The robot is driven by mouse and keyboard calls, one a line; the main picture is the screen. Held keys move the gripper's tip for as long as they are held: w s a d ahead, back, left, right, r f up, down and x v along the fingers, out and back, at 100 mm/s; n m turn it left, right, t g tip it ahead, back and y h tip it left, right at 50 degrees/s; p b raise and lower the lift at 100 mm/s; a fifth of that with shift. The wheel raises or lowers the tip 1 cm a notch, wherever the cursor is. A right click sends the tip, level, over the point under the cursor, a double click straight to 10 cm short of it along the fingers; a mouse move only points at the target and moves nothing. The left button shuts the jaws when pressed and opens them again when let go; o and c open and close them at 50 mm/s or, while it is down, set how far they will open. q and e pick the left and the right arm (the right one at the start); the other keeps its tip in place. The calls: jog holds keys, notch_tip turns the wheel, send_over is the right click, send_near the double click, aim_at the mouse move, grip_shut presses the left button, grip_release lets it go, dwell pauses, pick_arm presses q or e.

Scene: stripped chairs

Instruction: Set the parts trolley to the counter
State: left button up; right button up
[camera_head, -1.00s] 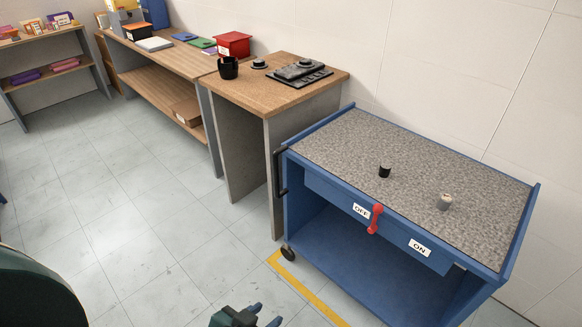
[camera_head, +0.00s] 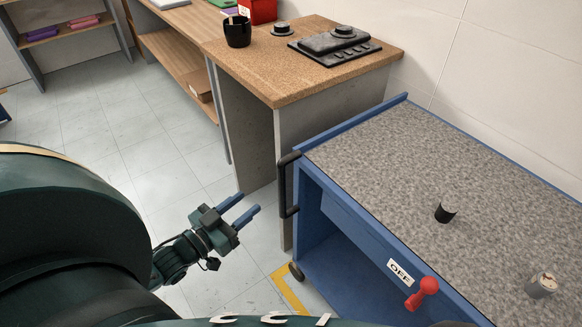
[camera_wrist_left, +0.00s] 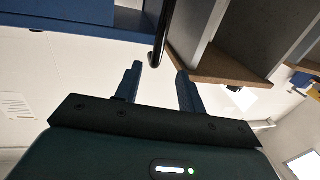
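The blue parts trolley (camera_head: 380,175) with a speckled grey top stands at the right. Its left end is close to the wood-topped counter (camera_head: 270,80); my view does not show whether they touch. A black handle (camera_head: 287,185) is on the trolley's left end; a black bar also shows in the left wrist view (camera_wrist_left: 162,35). My left gripper (camera_head: 247,204) is open and empty, left of the handle and pointing toward it. In the left wrist view its two fingers (camera_wrist_left: 160,72) are spread, with the bar just beyond them. My right gripper is not in view.
A red lever (camera_head: 420,292) sits beside an OFF label (camera_head: 400,272) on the trolley front.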

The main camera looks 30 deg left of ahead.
aim_at(279, 178)
pick_arm(q)
jog(key=w+d, duration=0.1)
jog(key=w, duration=0.7)
jog(key=w+d+b, duration=0.1)
jog(key=w, duration=0.3)
jog(key=shift+w+d, duration=0.25)
jog(key=shift+d, duration=0.1)
jog(key=shift+r, duration=0.1)
grip_shut()
